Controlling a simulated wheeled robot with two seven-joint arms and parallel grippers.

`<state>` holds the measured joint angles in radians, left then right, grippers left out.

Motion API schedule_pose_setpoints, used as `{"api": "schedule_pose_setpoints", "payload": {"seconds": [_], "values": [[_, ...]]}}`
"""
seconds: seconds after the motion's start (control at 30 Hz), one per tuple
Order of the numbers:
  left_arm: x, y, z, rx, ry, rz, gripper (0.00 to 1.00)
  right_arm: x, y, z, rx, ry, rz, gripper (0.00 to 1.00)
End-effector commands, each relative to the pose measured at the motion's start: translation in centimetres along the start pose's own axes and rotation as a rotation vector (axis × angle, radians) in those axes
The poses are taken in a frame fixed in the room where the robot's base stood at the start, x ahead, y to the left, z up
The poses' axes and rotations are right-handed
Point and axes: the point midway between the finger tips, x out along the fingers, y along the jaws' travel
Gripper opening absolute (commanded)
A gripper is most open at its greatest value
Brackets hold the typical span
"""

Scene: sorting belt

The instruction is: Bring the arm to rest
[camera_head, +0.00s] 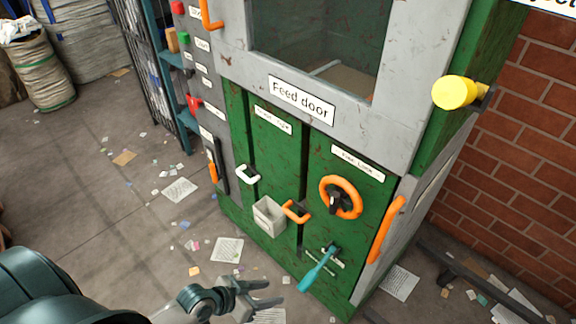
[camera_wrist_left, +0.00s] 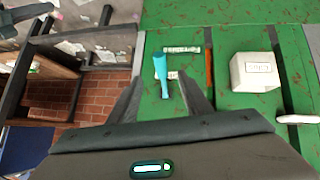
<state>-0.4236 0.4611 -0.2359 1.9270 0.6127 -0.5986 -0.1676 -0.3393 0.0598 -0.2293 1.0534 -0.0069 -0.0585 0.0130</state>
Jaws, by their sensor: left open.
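My left gripper (camera_head: 266,294) is at the bottom centre of the head view, low in front of the green machine. Its fingers are apart, with nothing held between them. In the left wrist view the two fingers (camera_wrist_left: 164,92) point toward the green panel. A turquoise lever (camera_wrist_left: 160,72) appears between them there, but the gripper looks apart from it. In the head view the same lever (camera_head: 318,270) sticks out low on the panel, to the right of the gripper. My right gripper is not in view.
The green machine (camera_head: 275,165) has a feed door label, an orange wheel (camera_head: 341,197), orange handles (camera_head: 386,230) and a small white box (camera_head: 269,216). A yellow knob (camera_head: 454,92) juts out at right by a brick wall (camera_head: 520,140). Papers litter the otherwise open floor at left.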

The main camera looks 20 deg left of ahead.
Motion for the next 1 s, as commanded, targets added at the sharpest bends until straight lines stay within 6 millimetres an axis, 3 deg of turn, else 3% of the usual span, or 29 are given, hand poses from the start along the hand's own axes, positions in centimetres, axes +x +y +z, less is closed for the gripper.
{"api": "schedule_pose_setpoints", "payload": {"seconds": [0.27,0.43,0.57,0.7,0.9,1.0], "values": [[0.6,-0.4,0.6,-0.007,-0.001,-0.016,0.45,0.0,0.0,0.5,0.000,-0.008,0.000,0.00],[2.7,-1.9,3.4,-0.035,-0.013,-0.079,0.45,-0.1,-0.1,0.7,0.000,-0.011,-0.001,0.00],[5.2,-3.1,7.4,-0.059,-0.030,-0.151,0.45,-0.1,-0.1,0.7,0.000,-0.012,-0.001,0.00],[8.1,-3.1,13.1,-0.075,-0.063,-0.221,0.45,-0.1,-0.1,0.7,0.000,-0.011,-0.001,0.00],[11.3,-0.1,20.5,-0.067,-0.112,-0.261,0.45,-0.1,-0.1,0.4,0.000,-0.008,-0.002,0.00],[12.3,1.9,23.1,-0.058,-0.130,-0.258,0.45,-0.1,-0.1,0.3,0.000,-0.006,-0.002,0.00]]}}
